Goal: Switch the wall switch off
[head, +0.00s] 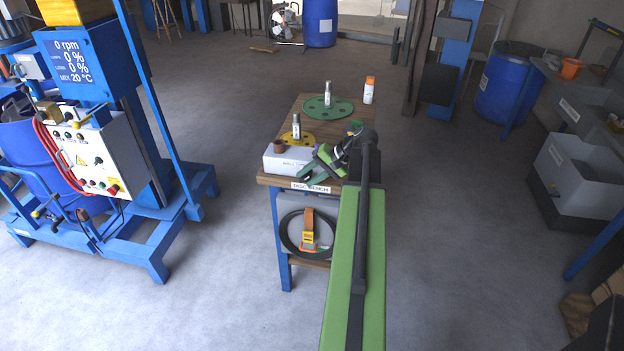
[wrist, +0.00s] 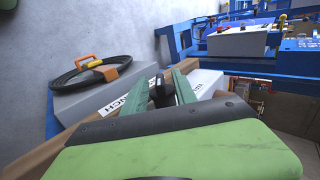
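I cannot make out a wall switch for certain in either view. My gripper (head: 313,166) is over the near end of the disc bench (head: 322,188), beside a white box (head: 284,160). In the wrist view my gripper (wrist: 162,78) shows two green fingers spread apart. A dark piece shows between them, and I cannot tell whether it is part of my gripper. No held object is clear.
A blue mixer machine with a control panel (head: 97,160) stands at the left. The bench carries a green disc (head: 340,109), a yellow disc (head: 289,137) and small bottles. Blue drums (head: 508,88) stand right and back. The floor between machine and bench is clear.

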